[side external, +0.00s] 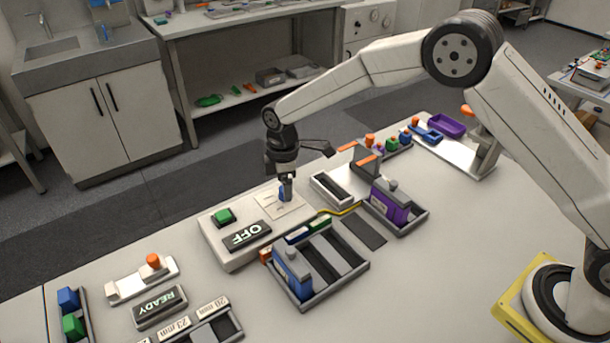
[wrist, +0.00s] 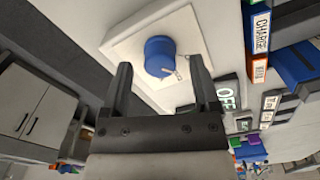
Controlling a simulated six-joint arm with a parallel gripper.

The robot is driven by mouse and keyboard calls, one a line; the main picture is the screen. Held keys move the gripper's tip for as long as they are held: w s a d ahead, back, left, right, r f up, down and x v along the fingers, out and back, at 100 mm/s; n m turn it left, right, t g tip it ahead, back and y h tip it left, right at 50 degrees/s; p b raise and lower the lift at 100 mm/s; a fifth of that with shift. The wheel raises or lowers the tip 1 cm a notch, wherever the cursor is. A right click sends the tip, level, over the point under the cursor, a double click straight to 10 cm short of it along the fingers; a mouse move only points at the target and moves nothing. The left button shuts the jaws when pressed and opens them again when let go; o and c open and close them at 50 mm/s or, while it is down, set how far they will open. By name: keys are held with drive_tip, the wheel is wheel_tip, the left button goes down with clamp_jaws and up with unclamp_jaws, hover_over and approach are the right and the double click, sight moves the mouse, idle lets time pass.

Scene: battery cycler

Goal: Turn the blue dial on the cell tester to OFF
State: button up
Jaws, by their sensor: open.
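The blue dial (wrist: 159,50) stands on a white square plate (wrist: 187,30) on top of the cell tester. A pale pointer or tag shows at the dial's edge in the wrist view. The cell tester (side external: 222,243) is a light box with a green button (side external: 223,215) and a dark display (side external: 246,235) reading OFF. My gripper (wrist: 160,72) is open, with its fingers on either side of the dial's near part. In the side view my gripper (side external: 287,186) is low over the plate, and the dial (side external: 282,194) is mostly hidden by it. I cannot tell whether the fingers touch the dial.
A tray (side external: 345,277) with a blue cell block stands right of the tester. A READY display (side external: 158,306) is at the front left. Bare table lies at the right front.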

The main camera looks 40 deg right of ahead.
drive_tip(key=shift+r, duration=3.15)
drive_tip(key=shift+s+d+r+m, duration=0.15)
drive_tip(key=shift+s+d+m, duration=0.15)
drive_tip(key=shift+d, duration=0.2)
drive_tip(key=s+d+m+t, duration=0.1)
drive_tip(key=s+d+m, duration=0.5)
drive_tip(key=s, duration=0.6)
drive_tip(key=s+d+m+t, duration=0.1)
drive_tip(key=s+d+m, duration=0.6)
drive_tip(key=s, duration=0.5)
drive_tip(key=shift+d+t, duration=0.3)
drive_tip(key=shift+d, duration=0.6)
drive_tip(key=shift+r, duration=0.1)
